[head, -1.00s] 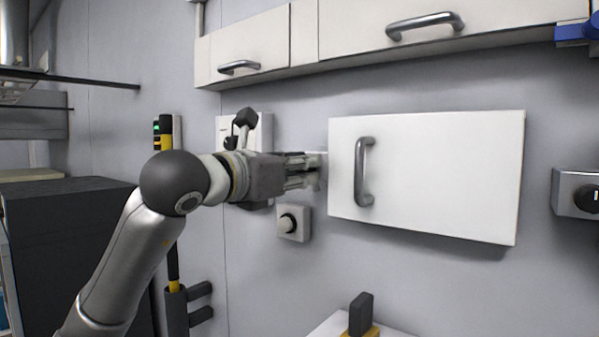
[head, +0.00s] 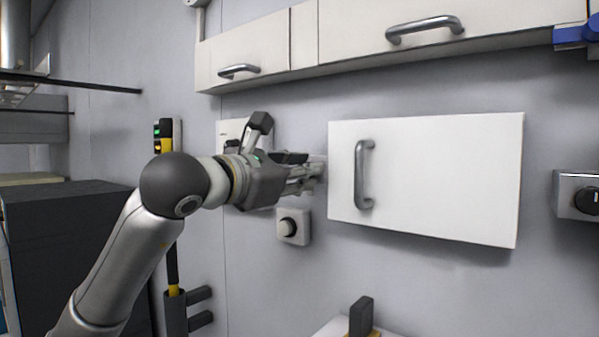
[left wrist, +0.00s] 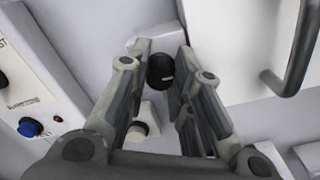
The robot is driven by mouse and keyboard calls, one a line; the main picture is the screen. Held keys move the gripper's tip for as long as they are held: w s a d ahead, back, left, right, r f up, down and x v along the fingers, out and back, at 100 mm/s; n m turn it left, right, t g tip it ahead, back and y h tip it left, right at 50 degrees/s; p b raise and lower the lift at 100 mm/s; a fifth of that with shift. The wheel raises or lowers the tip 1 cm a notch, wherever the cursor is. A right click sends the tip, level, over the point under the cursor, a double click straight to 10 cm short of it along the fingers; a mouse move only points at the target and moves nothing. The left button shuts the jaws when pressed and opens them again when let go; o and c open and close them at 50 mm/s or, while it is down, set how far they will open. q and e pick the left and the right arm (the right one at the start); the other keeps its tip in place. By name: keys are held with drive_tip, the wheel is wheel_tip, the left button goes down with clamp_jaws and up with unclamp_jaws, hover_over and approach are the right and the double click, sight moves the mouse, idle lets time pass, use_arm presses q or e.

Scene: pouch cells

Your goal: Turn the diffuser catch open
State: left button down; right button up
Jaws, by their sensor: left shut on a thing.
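My left gripper (head: 316,172) reaches the wall just left of a white cabinet door (head: 450,180) with a grey bar handle (head: 364,174). In the left wrist view, a small black knob, apparently the diffuser catch (left wrist: 160,71), sits between the fingertips of my left gripper (left wrist: 161,62). The gripper is shut on this knob, beside the door's edge. In the head view the fingers hide the knob. The door looks closed. My right gripper is not in view.
A round-knobbed switch box (head: 293,226) is on the wall just below my left gripper. A panel with a blue button (left wrist: 30,127) shows in the left wrist view. Upper cabinets (head: 440,30) hang above. A chrome box with a black knob (head: 577,195) is at the far right.

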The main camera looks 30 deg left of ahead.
use_arm(q)
drive_tip(key=c, duration=1.3)
unclamp_jaws()
drive_tip(key=shift+o, duration=0.2)
drive_tip(key=s, duration=1.2)
drive_tip(key=shift+a, duration=0.45)
drive_tip(key=shift+f, duration=0.1)
